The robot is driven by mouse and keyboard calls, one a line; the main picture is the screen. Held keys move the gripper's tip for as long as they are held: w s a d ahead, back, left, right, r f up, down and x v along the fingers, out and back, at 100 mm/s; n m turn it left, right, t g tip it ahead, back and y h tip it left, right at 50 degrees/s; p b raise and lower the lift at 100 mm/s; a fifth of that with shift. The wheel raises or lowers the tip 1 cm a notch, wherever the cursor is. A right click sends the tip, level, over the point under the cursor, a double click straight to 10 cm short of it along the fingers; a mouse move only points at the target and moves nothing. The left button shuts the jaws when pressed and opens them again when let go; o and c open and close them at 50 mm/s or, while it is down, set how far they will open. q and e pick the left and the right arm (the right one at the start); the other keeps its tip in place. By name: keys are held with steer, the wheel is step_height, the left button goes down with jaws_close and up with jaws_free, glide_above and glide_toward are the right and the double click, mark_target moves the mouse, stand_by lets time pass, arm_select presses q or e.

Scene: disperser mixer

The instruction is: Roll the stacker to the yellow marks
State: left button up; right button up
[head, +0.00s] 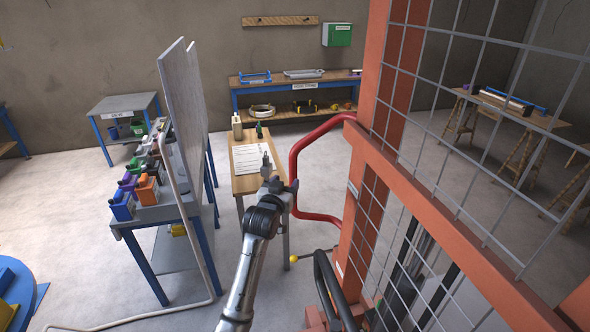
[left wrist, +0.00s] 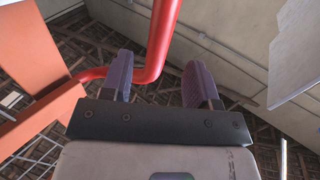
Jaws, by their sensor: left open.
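The stacker (head: 360,225) is the orange frame with grey wire mesh filling the right of the head view. A red tube handle (head: 296,170) bends out from its left side. My left gripper (head: 266,168) is open, just left of this handle. In the left wrist view, the red handle (left wrist: 162,40) shows between the two purple fingers of the left gripper (left wrist: 160,82); I cannot tell whether it lies between them in depth or beyond. No finger is closed on it. My right gripper is not in view. No yellow floor marks show.
A small wooden table (head: 244,182) with a paper stands beyond my left arm. A blue bench (head: 145,225) with coloured bins and a grey panel is at left. A yellow-knobbed lever (head: 293,259) sticks out low from the stacker. Some floor (head: 75,200) is clear at left.

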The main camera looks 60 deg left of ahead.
mark_target(295, 169)
arm_select(q)
steer(key=x, duration=0.8)
steer(key=shift+w+a, duration=0.25)
steer(key=shift+w, duration=0.05)
steer(key=shift+c, duration=0.3)
jaws_close()
